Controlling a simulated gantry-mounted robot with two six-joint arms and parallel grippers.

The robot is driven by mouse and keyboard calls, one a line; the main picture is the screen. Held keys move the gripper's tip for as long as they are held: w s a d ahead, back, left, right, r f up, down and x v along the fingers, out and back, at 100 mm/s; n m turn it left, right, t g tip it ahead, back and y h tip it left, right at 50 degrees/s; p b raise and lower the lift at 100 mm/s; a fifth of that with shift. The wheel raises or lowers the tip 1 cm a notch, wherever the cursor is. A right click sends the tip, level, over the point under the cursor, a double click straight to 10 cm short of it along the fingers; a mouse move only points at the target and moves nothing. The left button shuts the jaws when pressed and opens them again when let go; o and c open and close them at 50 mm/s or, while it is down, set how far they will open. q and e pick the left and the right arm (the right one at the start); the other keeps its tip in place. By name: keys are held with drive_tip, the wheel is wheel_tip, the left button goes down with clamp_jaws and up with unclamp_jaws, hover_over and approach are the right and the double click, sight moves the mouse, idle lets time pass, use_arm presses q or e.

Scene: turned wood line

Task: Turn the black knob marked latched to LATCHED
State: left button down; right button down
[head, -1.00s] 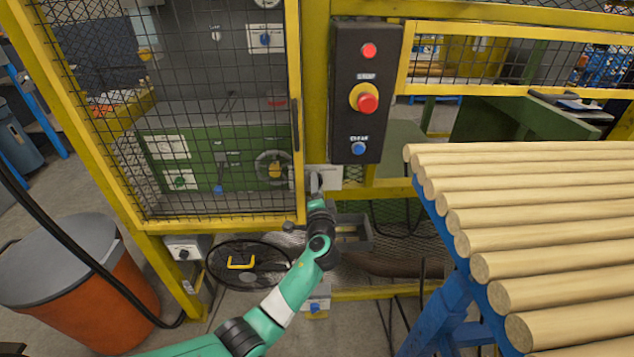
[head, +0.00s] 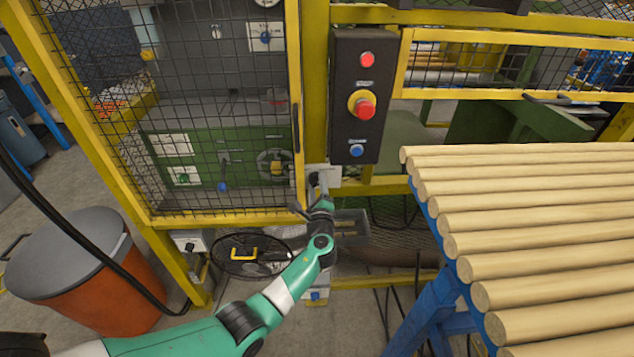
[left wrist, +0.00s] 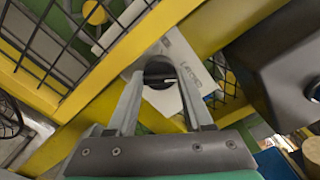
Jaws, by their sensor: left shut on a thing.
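The black knob (left wrist: 160,70) sits on a white plate (left wrist: 176,44) with dark lettering, partly hidden by the fingers. It shows a pale mark running across its face. I cannot tell exactly which position the mark points at. In the head view the plate (head: 329,174) is on the yellow frame below the black control box, and the knob is mostly hidden there. My left gripper (left wrist: 159,74) is shut on the knob, with one finger on each side. In the head view my left gripper (head: 315,188) reaches up to the plate from below. My right gripper is not in view.
The black control box (head: 345,125) with red and blue buttons is just above the plate. A yellow mesh door (head: 222,222) is to the left. Wooden rods (head: 530,250) lie on a blue stand at the right. An orange bin (head: 110,280) stands at lower left.

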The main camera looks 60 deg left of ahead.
use_arm(q)
drive_tip(key=shift+f+m+p, duration=0.15)
drive_tip(key=shift+m+p, duration=0.2)
drive_tip(key=shift+m, duration=0.65)
drive_tip(key=c, duration=0.6)
unclamp_jaws()
